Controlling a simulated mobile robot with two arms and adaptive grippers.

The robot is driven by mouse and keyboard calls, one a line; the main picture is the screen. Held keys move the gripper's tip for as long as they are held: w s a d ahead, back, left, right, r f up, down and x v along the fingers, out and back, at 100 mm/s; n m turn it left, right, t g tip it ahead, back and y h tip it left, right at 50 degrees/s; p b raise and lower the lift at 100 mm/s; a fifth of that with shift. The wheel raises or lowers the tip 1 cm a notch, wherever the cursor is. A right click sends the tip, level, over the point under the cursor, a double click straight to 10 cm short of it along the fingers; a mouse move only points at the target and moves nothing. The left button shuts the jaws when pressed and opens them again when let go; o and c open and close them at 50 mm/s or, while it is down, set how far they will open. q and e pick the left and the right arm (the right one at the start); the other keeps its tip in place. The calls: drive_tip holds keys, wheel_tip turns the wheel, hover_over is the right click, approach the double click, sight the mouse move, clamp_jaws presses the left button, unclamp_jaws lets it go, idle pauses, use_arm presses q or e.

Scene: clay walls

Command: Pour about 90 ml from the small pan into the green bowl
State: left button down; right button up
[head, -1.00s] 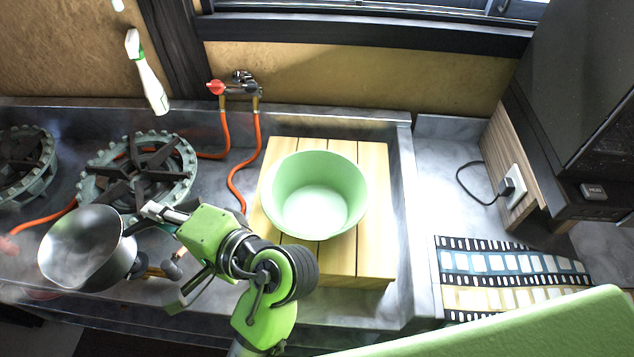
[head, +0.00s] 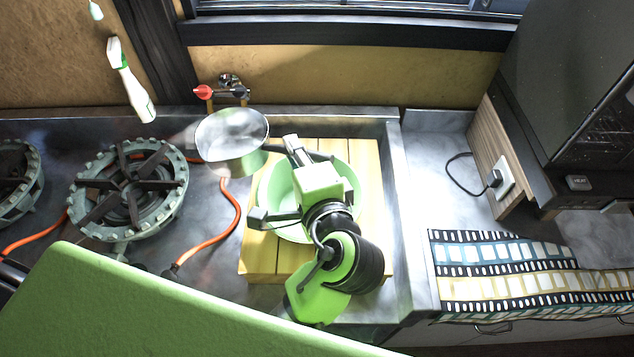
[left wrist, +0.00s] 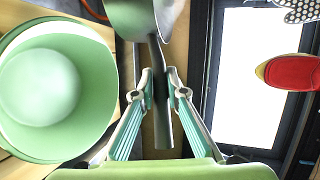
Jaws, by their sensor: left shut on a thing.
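The small pan (head: 226,150), grey metal with a dark handle, is held up at the back left of the green bowl (head: 360,185). I cannot tell what is in the pan. My left gripper (head: 297,152) is shut on the pan handle and hides part of the bowl. In the left wrist view the fingers (left wrist: 160,92) close on the handle (left wrist: 163,120), and the pan (left wrist: 132,18) shows at the top. The bowl (left wrist: 45,85) is at the left there; the visible part of its inside looks empty. My right gripper is not in view.
The bowl stands on a slatted wooden board (head: 372,235). A burner (head: 130,190) and an orange hose (head: 232,215) are to the left. A red-handled valve (head: 203,92) is on the wall behind the pan.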

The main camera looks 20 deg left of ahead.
use_arm(q)
drive_tip(key=d+m+t+h+p, duration=0.2)
drive_tip(key=d+m+h+p, duration=0.5)
drive_tip(key=d+m+h, duration=0.45)
drive_tip(key=s+d+f+m+g+h+p, duration=0.2)
drive_tip(key=s+d+f+m+h, duration=0.1)
drive_tip(key=s, duration=0.3)
drive_tip(key=s+d+f+m+g+h+p, duration=0.2)
drive_tip(key=s+d+m+h+p, duration=0.1)
drive_tip(key=s, duration=0.4)
drive_tip(key=shift+s+d+f+g+h, duration=0.15)
drive_tip(key=shift+d+f+g+h, duration=0.35)
drive_tip(key=shift+h, duration=0.85)
drive_tip(key=shift+r, duration=0.15)
